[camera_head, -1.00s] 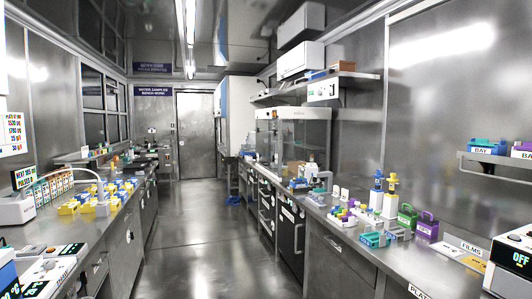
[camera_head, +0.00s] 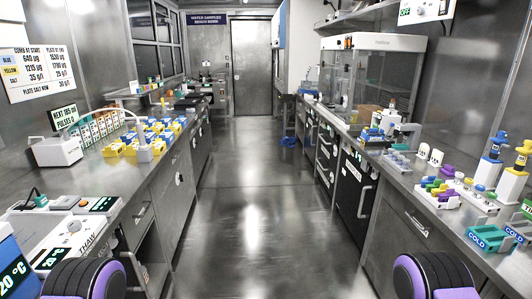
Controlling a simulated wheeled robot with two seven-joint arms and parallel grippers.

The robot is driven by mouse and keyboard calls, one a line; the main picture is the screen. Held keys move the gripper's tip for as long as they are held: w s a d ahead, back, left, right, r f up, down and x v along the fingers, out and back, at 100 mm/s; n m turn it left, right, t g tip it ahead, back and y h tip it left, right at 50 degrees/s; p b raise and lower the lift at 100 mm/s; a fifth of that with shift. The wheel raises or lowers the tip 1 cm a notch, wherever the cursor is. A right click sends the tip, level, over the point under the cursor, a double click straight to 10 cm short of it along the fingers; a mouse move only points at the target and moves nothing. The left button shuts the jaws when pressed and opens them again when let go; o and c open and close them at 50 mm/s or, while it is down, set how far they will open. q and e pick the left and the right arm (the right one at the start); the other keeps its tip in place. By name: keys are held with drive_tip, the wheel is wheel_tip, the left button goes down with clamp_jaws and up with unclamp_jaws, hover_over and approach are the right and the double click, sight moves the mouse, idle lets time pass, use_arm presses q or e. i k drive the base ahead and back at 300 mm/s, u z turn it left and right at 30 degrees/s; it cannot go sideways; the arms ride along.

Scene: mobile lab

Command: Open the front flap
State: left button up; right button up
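A clear-walled cabinet (camera_head: 366,82) with a white top stands on the right bench, toward the back. A clear panel faces the aisle, but I cannot tell for sure whether it is the front flap or whether it is open. A second clear cabinet section shows just beyond it. Two black and purple rounded parts of my own arms show at the bottom left and bottom right. Neither of my grippers is in view.
The aisle floor (camera_head: 245,210) is clear up to the far door (camera_head: 251,68). The left bench bears a white device (camera_head: 58,151) and several yellow and blue blocks. The right bench bears tube racks, bottles and teal cold blocks (camera_head: 489,237) near its front edge.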

sight(328, 74)
drive_tip(key=u, duration=0.3)
drive_tip(key=i, duration=2.6)
drive_tip(key=z, duration=0.4)
drive_tip(key=i, duration=1.9)
drive_tip(key=z, duration=1.55)
drive_tip(key=i, duration=1.1)
drive_tip(key=z, duration=0.5)
